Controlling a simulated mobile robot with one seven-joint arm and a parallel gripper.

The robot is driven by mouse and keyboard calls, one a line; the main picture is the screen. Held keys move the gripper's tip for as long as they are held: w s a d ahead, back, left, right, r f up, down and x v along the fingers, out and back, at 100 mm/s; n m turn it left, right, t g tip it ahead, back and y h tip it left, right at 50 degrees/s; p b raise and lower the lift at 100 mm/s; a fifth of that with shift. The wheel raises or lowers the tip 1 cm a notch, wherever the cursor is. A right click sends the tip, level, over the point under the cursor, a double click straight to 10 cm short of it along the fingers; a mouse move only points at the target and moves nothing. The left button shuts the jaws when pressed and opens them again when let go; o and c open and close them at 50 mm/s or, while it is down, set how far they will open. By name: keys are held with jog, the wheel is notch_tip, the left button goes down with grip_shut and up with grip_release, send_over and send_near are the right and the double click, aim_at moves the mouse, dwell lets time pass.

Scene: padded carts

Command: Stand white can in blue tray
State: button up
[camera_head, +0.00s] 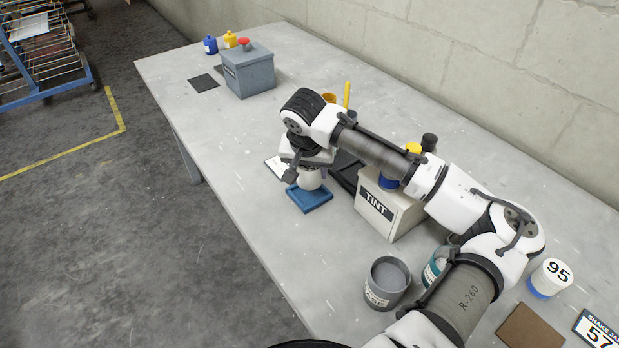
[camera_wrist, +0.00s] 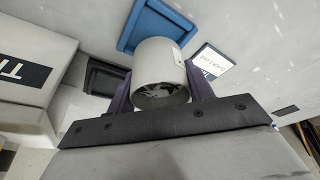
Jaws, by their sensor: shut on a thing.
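The white can (camera_head: 310,180) is held in my gripper (camera_head: 307,168), over the blue tray (camera_head: 312,201) on the grey table. In the wrist view the can (camera_wrist: 158,62) sits between the two dark fingers of my gripper (camera_wrist: 160,82), which is shut on it. The can looks about upright in the head view. The blue tray (camera_wrist: 135,32) shows behind the can in the wrist view, and the can hides part of it. I cannot tell whether the can's base touches the tray.
A TINT box (camera_head: 390,212) stands close to the tray's right. A white label card (camera_head: 277,166) and a dark tray (camera_head: 346,170) lie near. A grey open can (camera_head: 387,278) stands nearer to me. A grey lidded box (camera_head: 248,75) is farther back. The wall bounds the right side.

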aim_at(310, 183)
jog(key=shift+f, duration=2)
jog(key=shift+f, duration=0.1)
jog(key=shift+f, duration=0.25)
jog(key=o, duration=0.9)
jog(key=shift+r, duration=0.1)
jog(key=shift+o, duration=1.2)
jog(key=shift+s, duration=0.1)
